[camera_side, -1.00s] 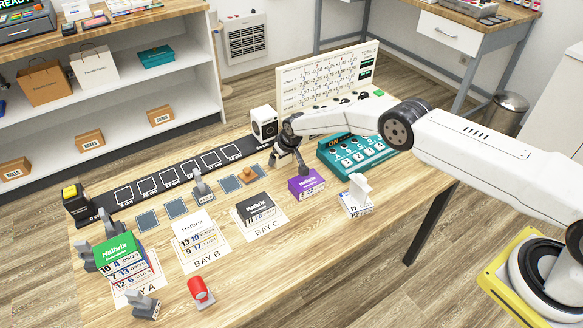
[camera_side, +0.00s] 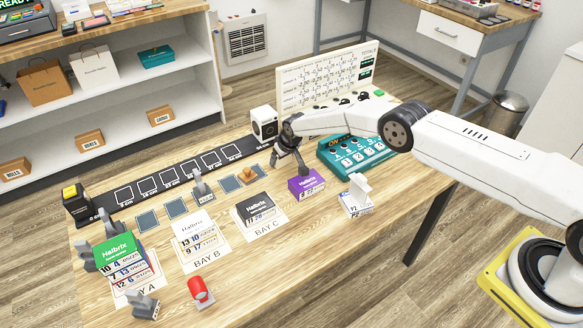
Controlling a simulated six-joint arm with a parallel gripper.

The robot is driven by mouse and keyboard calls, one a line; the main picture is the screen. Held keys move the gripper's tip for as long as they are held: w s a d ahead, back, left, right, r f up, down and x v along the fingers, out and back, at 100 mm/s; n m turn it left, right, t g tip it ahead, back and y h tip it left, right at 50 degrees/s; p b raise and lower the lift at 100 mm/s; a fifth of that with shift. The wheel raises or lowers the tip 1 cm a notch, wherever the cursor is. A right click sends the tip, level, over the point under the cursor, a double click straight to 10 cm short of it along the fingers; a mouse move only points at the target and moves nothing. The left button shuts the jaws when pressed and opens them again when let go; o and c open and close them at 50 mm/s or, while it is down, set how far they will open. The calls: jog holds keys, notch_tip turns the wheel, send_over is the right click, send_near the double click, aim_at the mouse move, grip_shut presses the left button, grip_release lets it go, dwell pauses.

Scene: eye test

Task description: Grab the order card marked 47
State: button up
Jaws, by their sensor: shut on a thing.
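My gripper (camera_side: 302,168) points down at a small purple Halbrix box (camera_side: 307,187) right of Bay C. It is shut on the top of that box, which sits at or very near the table top. The fingers partly hide the box's far edge. The small print on the box's front label is too small to read surely. I cannot make out a card marked 47 in this view.
Bay A holds a green-topped stack (camera_side: 116,248), Bay B a white Halbrix pack (camera_side: 190,230), Bay C a black one (camera_side: 255,207). Bare wood (camera_side: 290,270) lies in front.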

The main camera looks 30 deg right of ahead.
aim_at(284, 160)
jog(key=shift+r, duration=0.15)
jog(key=shift+r, duration=1.5)
jog(key=shift+s+r, duration=0.6)
jog(key=shift+r, duration=0.1)
jog(key=s+d+r, duration=0.1)
jog(key=s+r, duration=0.7)
jog(key=s, duration=0.4)
jog(key=shift+s+d+r, duration=0.15)
jog(key=shift+s, duration=0.2)
